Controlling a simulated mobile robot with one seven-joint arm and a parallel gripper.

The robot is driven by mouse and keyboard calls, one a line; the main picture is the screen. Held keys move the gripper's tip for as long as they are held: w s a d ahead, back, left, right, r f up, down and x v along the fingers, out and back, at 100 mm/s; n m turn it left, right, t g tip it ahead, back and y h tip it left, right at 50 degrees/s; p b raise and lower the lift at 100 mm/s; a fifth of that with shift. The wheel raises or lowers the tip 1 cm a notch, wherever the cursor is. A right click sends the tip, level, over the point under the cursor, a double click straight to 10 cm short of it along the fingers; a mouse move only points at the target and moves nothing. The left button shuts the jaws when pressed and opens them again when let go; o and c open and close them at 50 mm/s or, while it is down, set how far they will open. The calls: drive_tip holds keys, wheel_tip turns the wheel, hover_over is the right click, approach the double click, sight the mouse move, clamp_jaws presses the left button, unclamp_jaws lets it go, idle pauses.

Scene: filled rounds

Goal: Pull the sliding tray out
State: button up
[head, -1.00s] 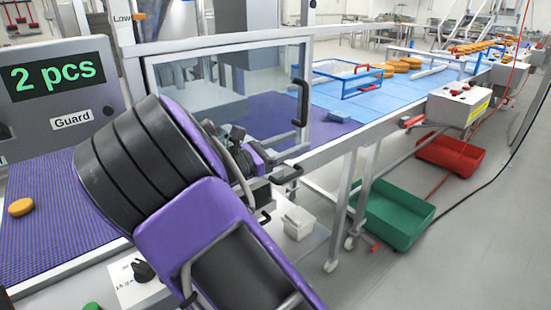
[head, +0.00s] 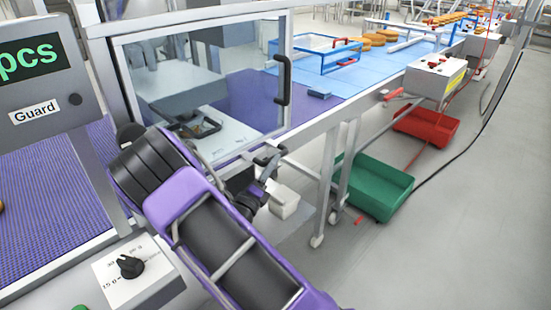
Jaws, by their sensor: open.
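My gripper (head: 268,160) is at the front edge of the conveyor frame, just below the clear guard door's lower right part. Its dark fingers are small in view and partly merge with the frame; they are open, and I see nothing between them. My purple and black arm covers much of the lower middle. I cannot clearly tell which part is the sliding tray. A dark-framed tray-like piece (head: 195,125) shows through the guard window on a pale surface. A pale shelf (head: 285,238) lies under the conveyor, partly hidden by my arm.
The guard door has a black handle (head: 283,80). A white box (head: 284,201) is under the conveyor. A green crate (head: 378,187) and a red crate (head: 427,124) stand on the floor at right. A knob panel (head: 130,268) is at lower left. Floor at lower right is clear.

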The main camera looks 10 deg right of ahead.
drive_tip(key=shift+x, duration=1.8)
clamp_jaws()
